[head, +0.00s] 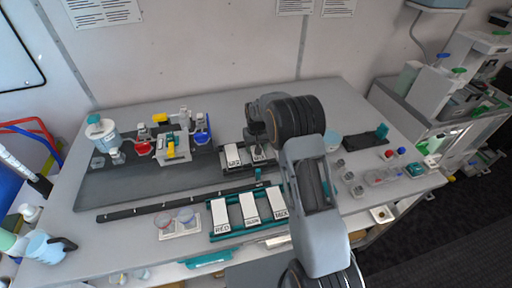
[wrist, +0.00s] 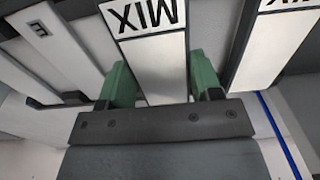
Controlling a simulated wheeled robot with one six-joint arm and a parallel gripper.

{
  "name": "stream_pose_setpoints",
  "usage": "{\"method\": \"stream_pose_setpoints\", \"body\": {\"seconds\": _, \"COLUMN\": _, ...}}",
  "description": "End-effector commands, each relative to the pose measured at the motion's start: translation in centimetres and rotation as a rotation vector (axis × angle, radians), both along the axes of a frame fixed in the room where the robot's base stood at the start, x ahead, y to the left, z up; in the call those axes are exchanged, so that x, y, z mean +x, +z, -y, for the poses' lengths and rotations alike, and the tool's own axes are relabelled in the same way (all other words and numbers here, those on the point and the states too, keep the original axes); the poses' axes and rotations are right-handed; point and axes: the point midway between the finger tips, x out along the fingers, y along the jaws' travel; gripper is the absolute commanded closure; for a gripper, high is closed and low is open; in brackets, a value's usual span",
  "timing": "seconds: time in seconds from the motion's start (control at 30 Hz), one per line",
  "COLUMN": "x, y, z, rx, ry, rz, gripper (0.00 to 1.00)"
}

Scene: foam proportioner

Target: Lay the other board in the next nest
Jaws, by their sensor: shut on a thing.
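My gripper (wrist: 162,82) has its green fingers on both sides of a white board (wrist: 152,62) marked MIX, shut on it. In the head view my gripper is over the dark tray (head: 224,170), mostly hidden by my arm. The held board lies over the tray's right part, between dark rails in the wrist view; I cannot tell whether it rests on the floor there. Another white board (head: 233,157) lies in the tray to its left; it shows at the right of the wrist view (wrist: 275,45).
A teal rack (head: 212,236) with three white labelled boards stands in front of the tray. A dark rail (head: 140,211) and a small tray with two cups (head: 176,221) are to its left. A dosing unit (head: 172,148) stands behind left. Small jars (head: 350,178) stand right of my arm.

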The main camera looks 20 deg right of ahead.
Motion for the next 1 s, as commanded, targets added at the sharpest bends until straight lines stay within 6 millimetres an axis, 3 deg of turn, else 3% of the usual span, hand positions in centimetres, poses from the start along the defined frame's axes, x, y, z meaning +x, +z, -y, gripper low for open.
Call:
{"method": "stream_pose_setpoints", "body": {"seconds": 0.37, "x": 0.02, "y": -0.4, "z": -0.02, "rx": 0.0, "ry": 0.0, "rz": 0.0, "gripper": 0.65}}
{"method": "stream_pose_setpoints", "body": {"seconds": 0.4, "x": 0.02, "y": -0.4, "z": -0.02, "rx": 0.0, "ry": 0.0, "rz": 0.0, "gripper": 0.4}}
{"method": "stream_pose_setpoints", "body": {"seconds": 0.7, "x": 0.01, "y": -0.41, "z": -0.02, "rx": 0.0, "ry": 0.0, "rz": 0.0, "gripper": 0.12}}
{"method": "stream_pose_setpoints", "body": {"seconds": 0.87, "x": 0.01, "y": -0.41, "z": -0.02, "rx": 0.0, "ry": 0.0, "rz": 0.0, "gripper": 0.12}}
{"method": "stream_pose_setpoints", "body": {"seconds": 1.0, "x": 0.0, "y": -0.43, "z": -0.02, "rx": 0.0, "ry": 0.0, "rz": 0.0, "gripper": 0.0}}
